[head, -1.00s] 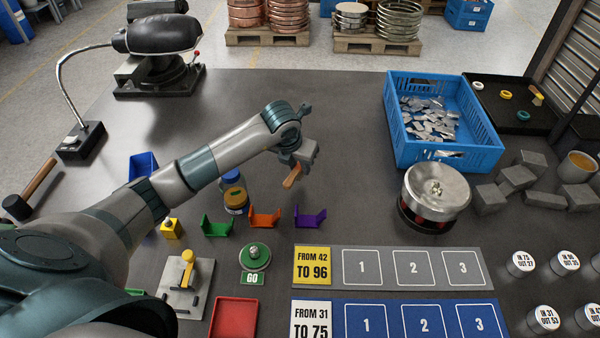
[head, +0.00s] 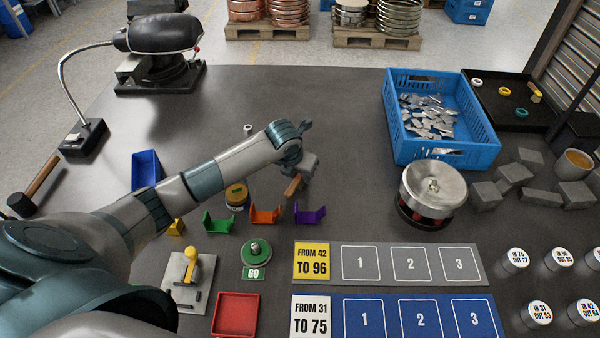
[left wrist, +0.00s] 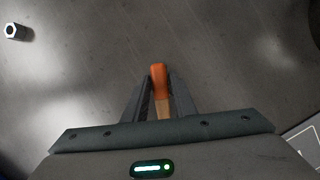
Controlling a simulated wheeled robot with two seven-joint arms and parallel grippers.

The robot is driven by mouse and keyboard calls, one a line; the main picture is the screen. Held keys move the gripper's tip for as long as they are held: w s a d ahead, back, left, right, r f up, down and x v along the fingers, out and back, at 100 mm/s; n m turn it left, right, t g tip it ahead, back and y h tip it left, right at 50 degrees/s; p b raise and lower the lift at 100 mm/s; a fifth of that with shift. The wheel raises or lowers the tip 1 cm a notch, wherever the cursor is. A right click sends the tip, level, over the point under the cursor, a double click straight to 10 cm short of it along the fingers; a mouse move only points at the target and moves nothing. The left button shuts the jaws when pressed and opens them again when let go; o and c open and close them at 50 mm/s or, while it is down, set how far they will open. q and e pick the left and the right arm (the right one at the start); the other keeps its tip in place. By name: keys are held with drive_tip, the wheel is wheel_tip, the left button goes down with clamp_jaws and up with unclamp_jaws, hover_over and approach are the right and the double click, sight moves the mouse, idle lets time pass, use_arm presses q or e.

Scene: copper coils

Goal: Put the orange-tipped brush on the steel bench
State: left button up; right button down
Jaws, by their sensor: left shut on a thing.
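The orange-tipped brush (left wrist: 158,75) is between the fingers of my left gripper (left wrist: 160,100) in the left wrist view. Its orange end points away from the gripper, with a tan wooden part behind it. In the head view the brush (head: 292,186) hangs tilted below the left gripper (head: 300,172), which is shut on it. I cannot tell the exact gap to the surface beneath. The steel bench (head: 330,120) is the wide dark grey top, with bare surface around the gripper. My right gripper is not in view.
Purple (head: 310,213), orange (head: 265,214) and green (head: 218,223) holders stand just below the gripper in the head view. A blue crate (head: 480,150) of metal pieces and a round steel-topped device (head: 432,190) stand to the right. A small nut (head: 248,129) lies behind the arm.

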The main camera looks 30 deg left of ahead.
sight(293, 185)
use_arm(q)
drive_tip(key=o, duration=0.7)
drive_tip(key=shift+f, duration=0.1)
drive_tip(key=o, duration=0.4)
drive_tip(key=shift+r, duration=0.2)
drive_tip(key=shift+s+r, duration=0.2)
drive_tip(key=shift+r, duration=0.35)
drive_tip(key=b+v, duration=0.2)
drive_tip(key=v, duration=0.8)
drive_tip(key=shift+s+r+b, duration=0.25)
drive_tip(key=shift+r+b, duration=0.05)
drive_tip(key=shift+b, duration=0.05)
